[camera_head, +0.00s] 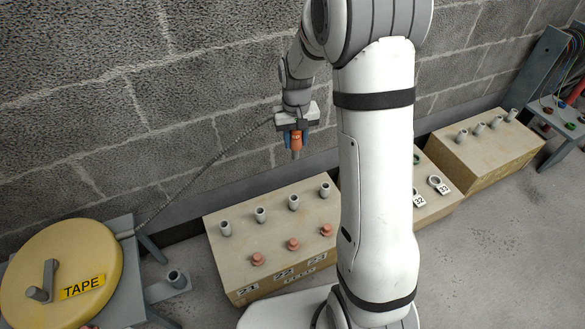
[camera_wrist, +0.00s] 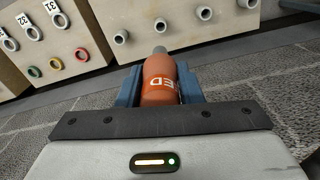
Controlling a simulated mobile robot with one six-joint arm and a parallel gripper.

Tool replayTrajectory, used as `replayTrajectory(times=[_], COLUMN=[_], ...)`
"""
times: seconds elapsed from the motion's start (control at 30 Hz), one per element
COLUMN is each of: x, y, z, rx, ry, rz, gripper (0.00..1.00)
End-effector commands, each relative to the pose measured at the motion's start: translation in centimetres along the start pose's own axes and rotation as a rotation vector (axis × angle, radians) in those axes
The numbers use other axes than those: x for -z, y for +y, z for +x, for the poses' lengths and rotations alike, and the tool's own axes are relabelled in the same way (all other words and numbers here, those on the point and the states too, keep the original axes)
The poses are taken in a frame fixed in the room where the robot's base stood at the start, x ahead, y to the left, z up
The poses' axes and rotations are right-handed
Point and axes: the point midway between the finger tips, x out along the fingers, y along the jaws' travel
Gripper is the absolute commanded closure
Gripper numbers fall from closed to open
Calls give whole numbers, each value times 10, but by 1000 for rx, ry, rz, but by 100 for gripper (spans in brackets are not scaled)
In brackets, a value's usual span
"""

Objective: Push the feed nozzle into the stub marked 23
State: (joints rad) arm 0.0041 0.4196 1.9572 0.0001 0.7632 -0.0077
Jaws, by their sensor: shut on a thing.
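My gripper (camera_head: 296,137) is shut on the orange feed nozzle (camera_head: 296,141) and holds it tip down, above and behind the tan block (camera_head: 270,237). In the wrist view the nozzle (camera_wrist: 161,80) sits between blue fingers, its grey tip forward and free of any stub. The block has a back row of grey stubs and front labels 21, 22 and 23 (camera_head: 317,259). The stub in line with label 23 (camera_head: 293,202) appears third from the left, upright and open. It seems to be the stub just beyond the tip in the wrist view (camera_wrist: 160,23).
A hose (camera_head: 203,170) runs from my gripper to the yellow TAPE reel (camera_head: 62,275). Orange caps (camera_head: 293,244) stand in front of the stubs. A block with rings (camera_head: 434,200) and another stub block (camera_head: 485,150) stand right. The block wall is close behind.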

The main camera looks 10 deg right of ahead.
Motion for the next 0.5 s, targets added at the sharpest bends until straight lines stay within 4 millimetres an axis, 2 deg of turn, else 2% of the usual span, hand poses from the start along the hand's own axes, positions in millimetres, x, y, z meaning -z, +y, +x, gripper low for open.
replayTrajectory(times=[0.13, 0.23, 0.5], x=[1, 6, 19], y=[0, 0, 0], z=[4, 23, 112], rx=[0, 0, 0], ry=[-1, -6, -9], rz=[-6, -25, -133], gripper=[91, 91, 91])
